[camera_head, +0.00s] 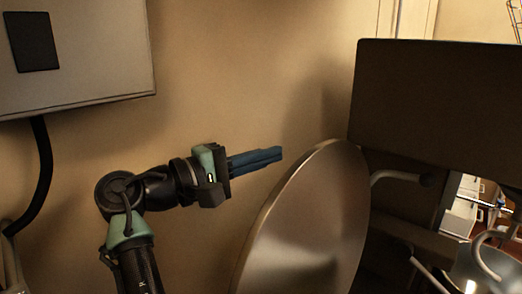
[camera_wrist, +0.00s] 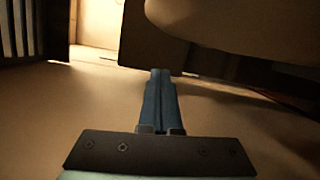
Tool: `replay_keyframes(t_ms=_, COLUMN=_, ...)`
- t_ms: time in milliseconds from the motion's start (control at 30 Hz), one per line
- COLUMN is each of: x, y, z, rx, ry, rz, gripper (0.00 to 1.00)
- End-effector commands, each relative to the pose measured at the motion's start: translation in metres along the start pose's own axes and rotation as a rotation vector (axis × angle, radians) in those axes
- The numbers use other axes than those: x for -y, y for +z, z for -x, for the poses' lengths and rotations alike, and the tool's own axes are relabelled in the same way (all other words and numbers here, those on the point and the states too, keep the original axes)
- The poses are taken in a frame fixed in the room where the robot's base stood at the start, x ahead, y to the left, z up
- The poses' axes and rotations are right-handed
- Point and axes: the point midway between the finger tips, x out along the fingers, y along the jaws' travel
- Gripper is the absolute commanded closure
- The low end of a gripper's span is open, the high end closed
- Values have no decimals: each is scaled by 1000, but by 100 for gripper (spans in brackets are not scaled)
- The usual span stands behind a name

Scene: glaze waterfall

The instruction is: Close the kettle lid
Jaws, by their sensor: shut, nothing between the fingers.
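A large round metal disc (camera_head: 315,225), which looks like the kettle lid, stands steeply tilted at the bottom middle of the head view. Its lower edge runs out of the picture, and no kettle body can be made out below it. My gripper (camera_head: 280,154) is shut and empty, pointing right, just left of the disc's upper edge in the picture. I cannot tell whether they touch. In the wrist view my gripper (camera_wrist: 160,74) shows its fingers together. A smooth curved surface (camera_wrist: 255,35), likely the disc, fills the upper right, beside the fingertips.
A dark rectangular panel (camera_head: 435,105) stands right of and above the disc. A pale box with a dark square (camera_head: 75,50) is at the upper left, with a black hose (camera_head: 42,165) below. Shiny metalware (camera_head: 480,268) is at the lower right. The plain wall behind my gripper is bare.

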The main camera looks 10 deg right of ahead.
Motion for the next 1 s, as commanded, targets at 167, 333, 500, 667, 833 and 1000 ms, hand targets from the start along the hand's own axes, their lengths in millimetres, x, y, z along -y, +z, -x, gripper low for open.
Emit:
replay_keyframes(t_ms=167, x=-4, y=2, z=-42, rx=3, ry=-2, rz=2, gripper=100)
replay_keyframes(t_ms=333, x=-2, y=12, z=-61, rx=-2, ry=-2, rz=-3, gripper=100)
replay_keyframes(t_ms=500, x=-2, y=29, z=-64, rx=-2, ry=-2, rz=-3, gripper=100)
replay_keyframes(t_ms=667, x=0, y=37, z=-66, rx=-2, ry=-1, rz=-2, gripper=100)
replay_keyframes(t_ms=833, x=0, y=39, z=-67, rx=-3, ry=-1, rz=-3, gripper=100)
replay_keyframes(t_ms=1000, x=0, y=39, z=-66, rx=-3, ry=-1, rz=-3, gripper=100)
